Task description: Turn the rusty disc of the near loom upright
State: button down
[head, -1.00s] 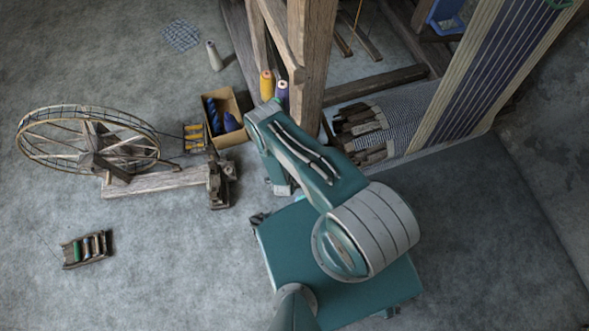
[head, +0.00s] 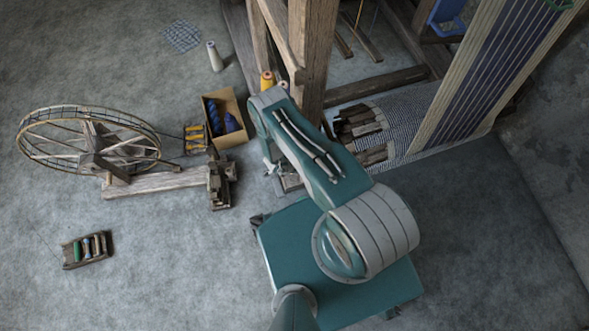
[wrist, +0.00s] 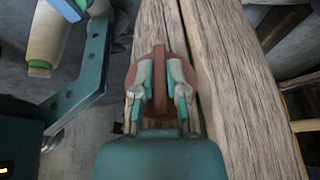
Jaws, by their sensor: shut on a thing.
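The rusty disc (wrist: 163,55) shows in the wrist view as a reddish-brown round piece with a raised bar across it, on the face of a weathered wooden beam of the loom (wrist: 228,85). My gripper (wrist: 160,80) is shut on that bar, one teal-padded finger on each side. The bar runs up and down the wrist picture, roughly along the wood grain. The fingers cover part of the disc. In the head view my arm hides the disc and the fingertips; the loom's post (head: 312,60) rises just behind my arm.
A spinning wheel (head: 90,145) stands at left, with a cardboard box of spools (head: 232,108) behind its right end. A small spool rack (head: 88,249) lies at front left. A cream cone of yarn (wrist: 48,40) shows beside my gripper. Floor at front left is mostly clear.

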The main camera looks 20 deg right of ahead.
jog(key=shift+g, duration=0.5)
dwell(0.4)
jog(key=c, duration=0.7)
grip_release()
jog(key=v, duration=1.2)
jog(key=shift+d, duration=0.1)
